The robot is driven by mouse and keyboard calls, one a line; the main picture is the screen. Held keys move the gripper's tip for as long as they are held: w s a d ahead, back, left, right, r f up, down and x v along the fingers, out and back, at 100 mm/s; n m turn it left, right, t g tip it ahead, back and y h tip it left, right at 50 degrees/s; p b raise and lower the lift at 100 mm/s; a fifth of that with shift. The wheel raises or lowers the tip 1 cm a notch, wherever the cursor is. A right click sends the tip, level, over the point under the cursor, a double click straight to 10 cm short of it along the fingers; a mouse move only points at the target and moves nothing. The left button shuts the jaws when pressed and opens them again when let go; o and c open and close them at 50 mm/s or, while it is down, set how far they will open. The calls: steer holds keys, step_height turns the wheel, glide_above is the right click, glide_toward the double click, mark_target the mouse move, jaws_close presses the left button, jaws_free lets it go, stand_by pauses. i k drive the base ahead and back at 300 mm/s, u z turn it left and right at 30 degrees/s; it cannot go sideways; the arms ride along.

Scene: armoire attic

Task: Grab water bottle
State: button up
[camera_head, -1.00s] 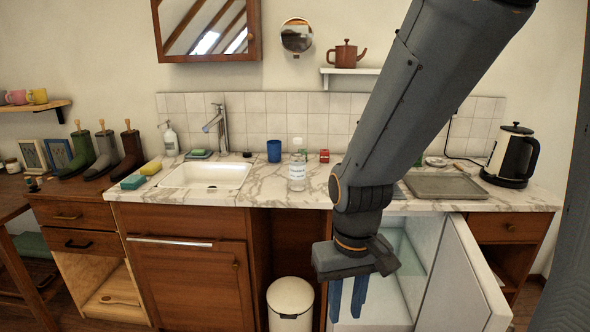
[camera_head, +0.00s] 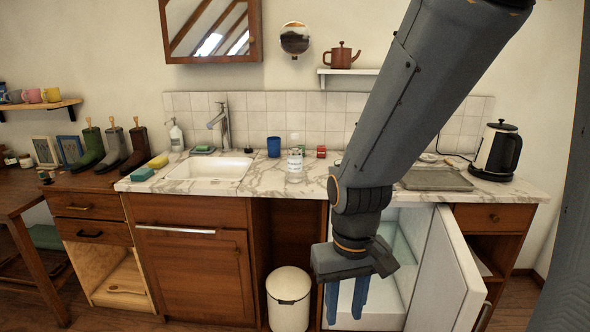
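The water bottle (camera_head: 295,164) is clear with a white label and stands upright on the marble counter, right of the sink. My gripper (camera_head: 346,301) hangs pointing down in front of the counter, below and to the right of the bottle, before the open fridge. Its two blue fingers are apart with nothing seen between them. My arm hides part of the counter to the right of the bottle.
The white sink (camera_head: 211,169) is to the left, a grey tray (camera_head: 436,180) and kettle (camera_head: 497,151) to the right. A white bin (camera_head: 289,299) and open fridge door (camera_head: 446,272) are below.

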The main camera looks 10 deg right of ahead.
mark_target(294, 152)
steer(key=k, duration=1)
steer(key=u, duration=0.7)
steer(key=i, duration=1.5)
steer(key=z, duration=0.75)
steer(key=i, duration=0.75)
steer(key=z, duration=0.5)
